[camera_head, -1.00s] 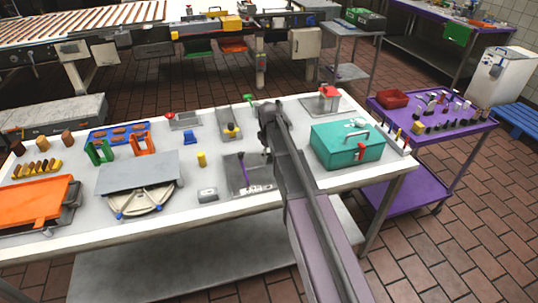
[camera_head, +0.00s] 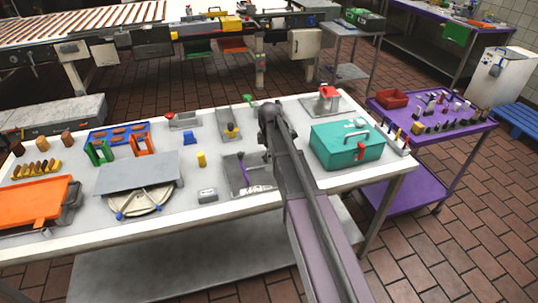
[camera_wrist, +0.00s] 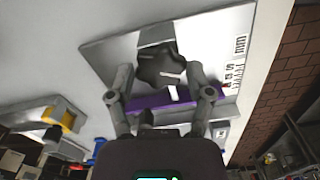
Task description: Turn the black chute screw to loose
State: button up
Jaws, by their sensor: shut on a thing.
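The black chute screw (camera_wrist: 160,62) is a dark lobed knob in the wrist view, over a pale plate (camera_wrist: 105,48). My gripper (camera_wrist: 158,76) has one finger on each side of it and is shut on it. A purple bar (camera_wrist: 150,102) runs behind the fingers, close to the knob. In the head view my gripper (camera_head: 268,152) points down at the right edge of a grey plate (camera_head: 234,186) with a purple part (camera_head: 243,166). There my arm hides the screw, and its turn angle cannot be told.
A teal toolbox (camera_head: 335,155) stands close to the right of my arm. A yellow piece (camera_head: 202,159) and a small grey box (camera_head: 207,195) are to the left. A grey fixture with a yellow part (camera_head: 230,130) stands behind. The white table's front edge is near.

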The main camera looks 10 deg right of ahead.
jog(key=shift+s, duration=0.1)
dwell(0.3)
jog(key=o, duration=1.1)
jog(key=shift+o, duration=0.2)
jog(key=shift+m, duration=0.4)
